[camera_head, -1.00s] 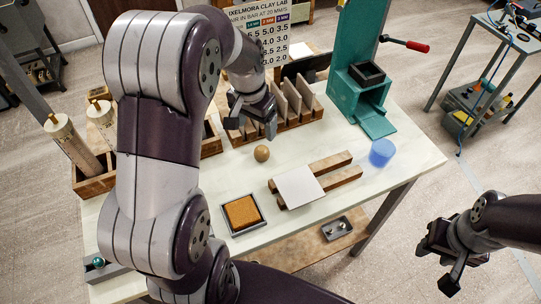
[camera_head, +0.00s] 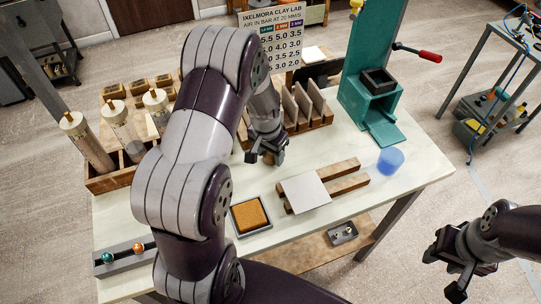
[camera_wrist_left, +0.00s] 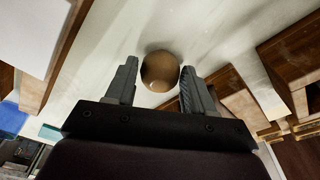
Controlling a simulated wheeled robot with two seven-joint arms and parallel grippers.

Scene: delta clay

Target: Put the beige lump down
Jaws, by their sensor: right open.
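The beige lump (camera_wrist_left: 160,72), a smooth tan-brown ball, is between the two fingers of my left gripper in the left wrist view, close to both. It looks low at the white tabletop (camera_head: 215,262). My left gripper (camera_head: 266,157) points down over the table in the head view and mostly hides the lump there. I cannot tell whether its fingers press on the lump or stand just beside it. My right gripper (camera_head: 443,274) is open and empty, off the table's right side.
A white plate (camera_head: 305,193) lies on two wooden bars (camera_head: 348,183) to the right. A tray with an orange-brown pad (camera_head: 249,215) is nearer. A slotted wooden rack (camera_head: 312,122) stands behind the gripper. A blue translucent cylinder (camera_head: 390,161) and a green press (camera_head: 368,105) are further right.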

